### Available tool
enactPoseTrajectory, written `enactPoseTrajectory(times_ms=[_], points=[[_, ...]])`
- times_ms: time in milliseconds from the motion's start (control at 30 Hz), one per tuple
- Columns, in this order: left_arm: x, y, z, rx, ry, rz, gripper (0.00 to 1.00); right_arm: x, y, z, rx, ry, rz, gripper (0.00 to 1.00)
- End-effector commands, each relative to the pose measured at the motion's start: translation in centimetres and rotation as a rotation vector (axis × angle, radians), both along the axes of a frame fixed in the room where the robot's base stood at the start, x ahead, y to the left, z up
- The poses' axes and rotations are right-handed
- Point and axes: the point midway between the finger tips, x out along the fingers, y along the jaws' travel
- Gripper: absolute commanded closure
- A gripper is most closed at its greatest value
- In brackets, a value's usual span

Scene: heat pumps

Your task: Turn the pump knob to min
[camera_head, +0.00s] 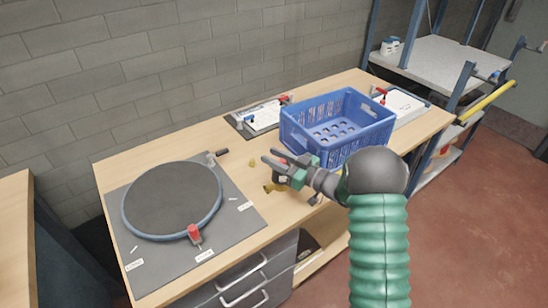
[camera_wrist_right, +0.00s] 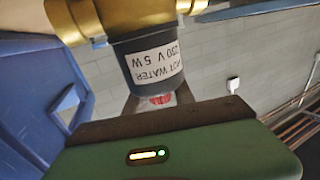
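My right gripper (camera_head: 268,157) is above the table, and its two fingers point left and stand apart. A brass pump (camera_head: 274,187) shows just below it, partly hidden by the gripper. In the right wrist view the pump's dark housing (camera_wrist_right: 140,62) is close in front, with a brass body above it and a label reading "HOT WATER 230 V 5W" upside down. A red knob (camera_wrist_right: 162,100) shows at the housing's end, between the fingers. I cannot tell whether the fingers touch it. The knob's setting is not readable. My left gripper is not in view.
A blue crate (camera_head: 361,140) stands right behind the gripper. A round dark turntable plate (camera_head: 172,198) with a red clamp (camera_head: 194,234) is on the left. A white panel (camera_head: 263,116) lies near the wall. A small brass piece (camera_head: 252,163) lies on the table.

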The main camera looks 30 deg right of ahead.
Motion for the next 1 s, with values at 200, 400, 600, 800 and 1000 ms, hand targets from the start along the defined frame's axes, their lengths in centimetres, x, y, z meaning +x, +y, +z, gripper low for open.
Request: enactPoseTrajectory(times_ms=[200,400,600,800,1000], points=[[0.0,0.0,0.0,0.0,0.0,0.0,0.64,-0.02,-0.03,-0.01,0.0,0.0,0.0,0.99],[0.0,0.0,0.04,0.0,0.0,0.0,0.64,-0.02,-0.05,0.03,0.0,0.0,0.002,1.0],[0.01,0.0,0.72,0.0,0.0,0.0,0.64,-0.1,0.15,0.18,-0.001,-0.002,0.114,1.0],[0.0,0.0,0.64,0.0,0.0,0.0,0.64,-0.18,0.28,0.02,-0.001,-0.001,0.133,1.0],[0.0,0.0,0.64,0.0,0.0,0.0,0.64,-0.18,0.28,0.02,-0.001,-0.001,0.132,0.64]])
